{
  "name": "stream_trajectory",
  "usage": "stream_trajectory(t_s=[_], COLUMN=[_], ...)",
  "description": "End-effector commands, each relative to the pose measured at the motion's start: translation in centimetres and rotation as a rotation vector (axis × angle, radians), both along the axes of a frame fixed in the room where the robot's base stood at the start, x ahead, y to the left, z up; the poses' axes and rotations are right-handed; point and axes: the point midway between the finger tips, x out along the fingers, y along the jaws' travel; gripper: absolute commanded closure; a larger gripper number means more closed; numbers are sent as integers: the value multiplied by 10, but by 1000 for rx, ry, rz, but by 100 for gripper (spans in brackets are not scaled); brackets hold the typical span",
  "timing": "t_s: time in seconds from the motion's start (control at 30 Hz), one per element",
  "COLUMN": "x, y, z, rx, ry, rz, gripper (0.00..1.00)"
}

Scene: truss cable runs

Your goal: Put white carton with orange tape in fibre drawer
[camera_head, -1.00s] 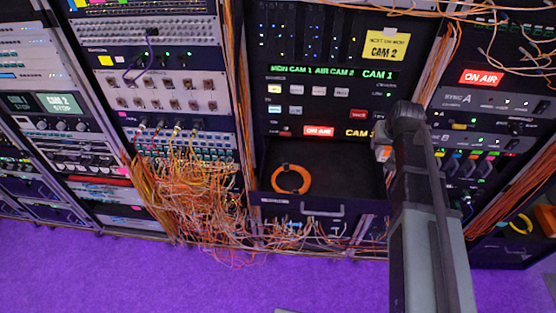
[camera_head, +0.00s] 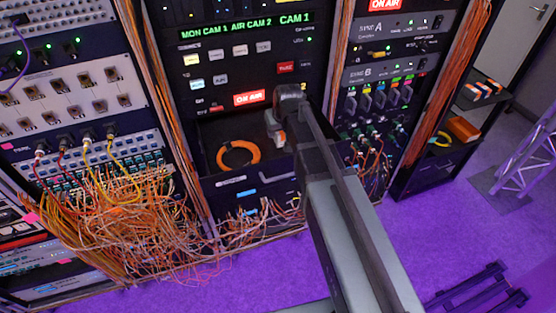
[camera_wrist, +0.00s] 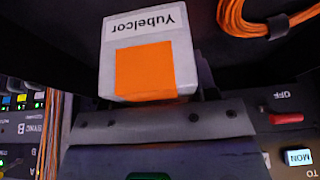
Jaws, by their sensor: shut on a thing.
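The white carton with orange tape (camera_wrist: 148,70) fills the upper middle of the wrist view, with a "Yubelcor" label on its face. My gripper (camera_wrist: 160,118) is shut on it; the finger contacts are mostly hidden. In the head view only a small white and orange part of the carton (camera_head: 275,130) shows beside my gripper (camera_head: 284,112). The fibre drawer (camera_head: 236,184) is pulled open below the ON AIR panel and holds an orange cable coil (camera_head: 238,153). The carton is at the drawer's right part, right of the coil. Its height above the floor of the drawer is unclear.
A tangle of orange cables (camera_head: 130,215) hangs left of the drawer. Patch cables (camera_head: 375,160) hang from the rack on the right. Purple floor lies open in front.

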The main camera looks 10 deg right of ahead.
Motion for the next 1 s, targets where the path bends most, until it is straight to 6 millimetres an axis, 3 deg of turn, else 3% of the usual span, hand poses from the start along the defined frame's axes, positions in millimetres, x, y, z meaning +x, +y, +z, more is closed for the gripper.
stream_trajectory(t_s=[0.03,0.27,0.47,0.83,0.87,1.0], x=[0,0,0,0,0,0], y=[0,0,0,0,0,0], z=[-24,-28,-69,-69,-69,-68], rx=[0,0,0,0,0,0], ry=[0,0,0,0,0,0], rz=[0,0,0,0,0,0], gripper=[79,79,79,79,46,24])
